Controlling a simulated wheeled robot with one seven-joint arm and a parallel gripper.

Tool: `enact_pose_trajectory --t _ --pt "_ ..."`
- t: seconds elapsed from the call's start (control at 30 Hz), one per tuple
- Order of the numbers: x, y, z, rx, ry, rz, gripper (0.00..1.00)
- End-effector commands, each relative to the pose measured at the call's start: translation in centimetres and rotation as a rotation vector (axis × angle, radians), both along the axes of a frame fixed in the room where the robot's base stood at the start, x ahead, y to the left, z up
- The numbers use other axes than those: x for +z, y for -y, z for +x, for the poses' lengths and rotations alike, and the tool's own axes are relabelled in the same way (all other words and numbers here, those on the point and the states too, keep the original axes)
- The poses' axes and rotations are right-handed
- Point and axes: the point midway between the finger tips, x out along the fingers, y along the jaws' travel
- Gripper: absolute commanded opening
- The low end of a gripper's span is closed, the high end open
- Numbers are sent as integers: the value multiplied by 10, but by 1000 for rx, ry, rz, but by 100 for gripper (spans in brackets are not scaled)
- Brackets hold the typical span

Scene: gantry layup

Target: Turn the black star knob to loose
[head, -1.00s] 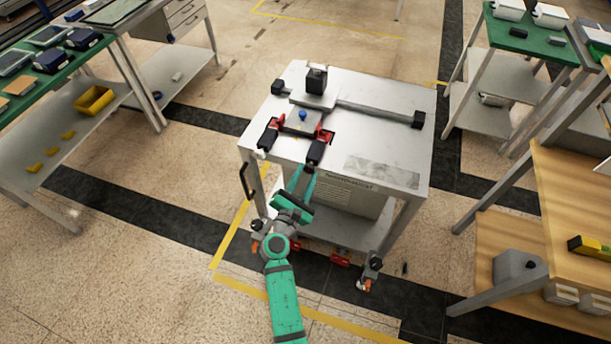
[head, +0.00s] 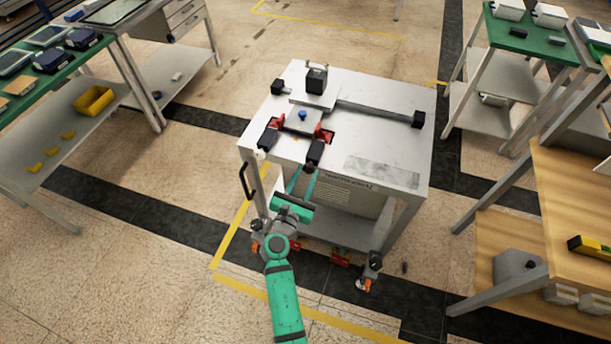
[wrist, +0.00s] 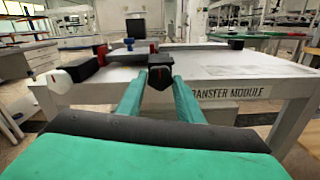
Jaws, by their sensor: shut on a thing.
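The black star knob (wrist: 160,77) is a dark, faceted end with a small red mark on its face, at the front of the right black clamp block (head: 315,150). My gripper (wrist: 158,83) has its teal fingers on both sides of the knob, shut on it. In the head view my gripper (head: 304,172) is at the front edge of the white cart top (head: 375,140). The knob itself is mostly hidden there by the fingers and block.
The left clamp block (head: 268,138) beside it has a white knob (wrist: 60,82). Behind are a plate with a blue knob (head: 303,115) and a long grey rail (head: 375,110). A black handle (head: 246,182) sticks out from the cart's left side.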

Motion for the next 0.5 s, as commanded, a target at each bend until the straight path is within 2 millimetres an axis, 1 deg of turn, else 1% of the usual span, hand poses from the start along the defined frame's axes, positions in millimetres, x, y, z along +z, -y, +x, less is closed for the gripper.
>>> enact_pose_trajectory --t 0.2,0.23,0.27,0.3,0.5 --pt "-2 1 -1 -2 -4 -2 11" --pt "-2 1 -1 -2 -4 -2 40" --pt "-2 1 -1 -2 -4 -2 47" --pt "-2 1 -1 -2 -4 -1 52" --pt "-1 1 0 -1 -1 -1 52"
